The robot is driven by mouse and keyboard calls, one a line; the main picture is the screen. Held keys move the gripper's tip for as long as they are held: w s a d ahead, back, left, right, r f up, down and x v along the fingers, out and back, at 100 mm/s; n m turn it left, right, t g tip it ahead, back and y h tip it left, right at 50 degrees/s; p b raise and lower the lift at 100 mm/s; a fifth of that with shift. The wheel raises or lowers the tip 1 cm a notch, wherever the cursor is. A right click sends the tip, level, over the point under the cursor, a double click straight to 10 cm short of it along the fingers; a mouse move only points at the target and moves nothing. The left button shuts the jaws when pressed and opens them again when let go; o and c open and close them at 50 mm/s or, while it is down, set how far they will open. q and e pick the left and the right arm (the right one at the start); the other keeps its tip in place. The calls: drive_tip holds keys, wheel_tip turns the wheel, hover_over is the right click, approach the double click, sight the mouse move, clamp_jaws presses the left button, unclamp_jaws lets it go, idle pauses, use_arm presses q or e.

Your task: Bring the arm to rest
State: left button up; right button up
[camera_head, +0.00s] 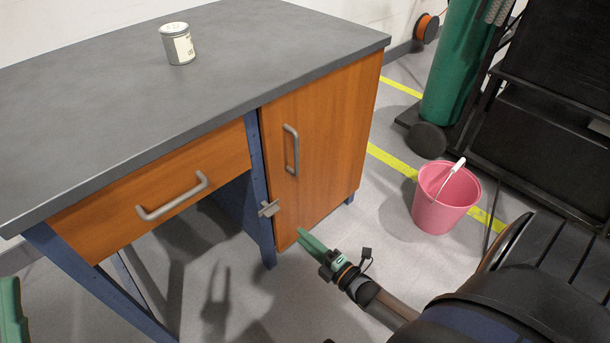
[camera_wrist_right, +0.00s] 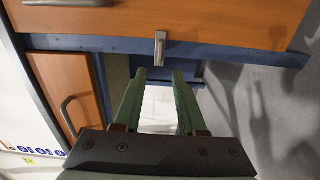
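My right gripper (camera_head: 310,241) comes in from the lower right, with green fingers pointing toward the lower part of the workbench. In the right wrist view, its fingers (camera_wrist_right: 157,77) stand apart with nothing between them. A grey metal latch (camera_head: 269,208) sits on the blue frame by the cabinet door's lower left edge. It also shows in the wrist view (camera_wrist_right: 160,48), just beyond the fingertips and apart from them. The wooden cabinet door (camera_head: 328,135) is shut. A green part of my left gripper (camera_head: 11,312) shows at the left edge, too cut off to read.
The workbench top (camera_head: 120,90) carries a small tin (camera_head: 178,43). Its drawer (camera_head: 150,185) is shut, with a protruding handle. A pink bucket (camera_head: 444,198) stands right of the cabinet, near a green cylinder (camera_head: 459,60). The floor before the bucket is clear.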

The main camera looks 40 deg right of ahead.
use_arm(q)
drive_tip(key=shift+s, duration=0.3)
use_arm(e)
drive_tip(key=shift+s, duration=0.3)
use_arm(q)
drive_tip(key=shift+f, duration=0.1)
